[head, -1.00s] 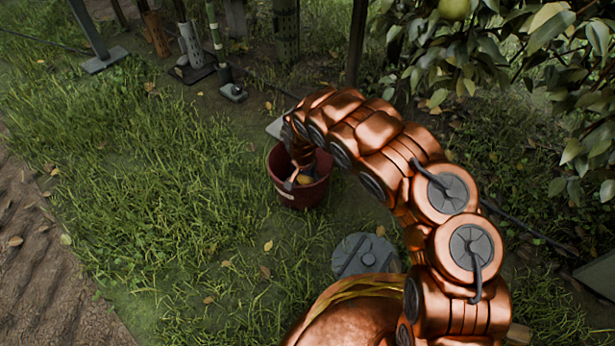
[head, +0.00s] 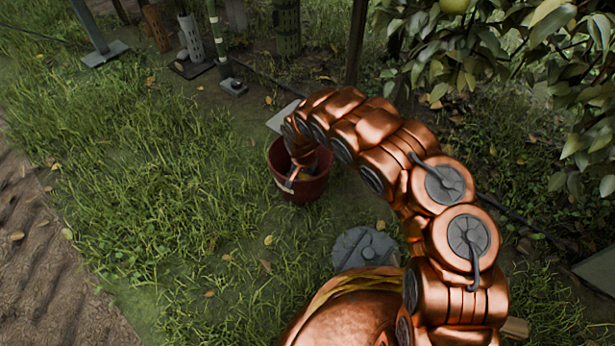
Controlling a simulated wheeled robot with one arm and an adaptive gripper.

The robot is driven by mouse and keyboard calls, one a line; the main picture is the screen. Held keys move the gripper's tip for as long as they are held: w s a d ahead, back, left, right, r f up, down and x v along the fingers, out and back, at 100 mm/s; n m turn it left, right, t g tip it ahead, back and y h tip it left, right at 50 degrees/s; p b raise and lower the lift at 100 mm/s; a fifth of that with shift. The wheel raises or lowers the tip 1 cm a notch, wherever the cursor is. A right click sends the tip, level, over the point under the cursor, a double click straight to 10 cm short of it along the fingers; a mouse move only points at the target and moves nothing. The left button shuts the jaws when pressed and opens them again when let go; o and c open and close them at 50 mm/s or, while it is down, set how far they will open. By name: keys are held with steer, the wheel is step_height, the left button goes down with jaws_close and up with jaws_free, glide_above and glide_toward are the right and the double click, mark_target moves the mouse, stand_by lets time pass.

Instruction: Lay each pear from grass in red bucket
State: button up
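The red bucket (head: 302,192) stands upright on the grass near the middle of the head view. My copper arm arches over from the right and its end reaches down into the bucket's mouth. My gripper (head: 291,179) is inside the bucket, partly hidden by the rim and in shadow. I cannot tell whether its fingers are open or shut, or whether they hold anything. No pear can be made out inside the bucket now. I see no clear pear on the visible grass, only small yellow leaves.
A round grey lid-like disc (head: 364,250) lies on the ground in front of the bucket. Posts and tubes stand at the back. Open grass (head: 150,170) spreads to the left, beside a dirt path (head: 45,270).

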steer(key=shift+d+f, duration=0.1)
steer(key=shift+f, duration=0.1)
steer(key=o, duration=1.2)
steer(key=shift+s+r, duration=0.1)
steer(key=shift+s+a+r, duration=0.15)
steer(key=shift+s+r, duration=0.1)
steer(key=shift+r, duration=1.7)
steer(key=shift+s+a+r, duration=0.15)
steer(key=shift+s+r, duration=0.1)
steer(key=shift+r, duration=1.75)
steer(key=shift+s+a+r, duration=0.15)
steer(key=shift+s+r, duration=0.1)
steer(key=shift+r, duration=1.7)
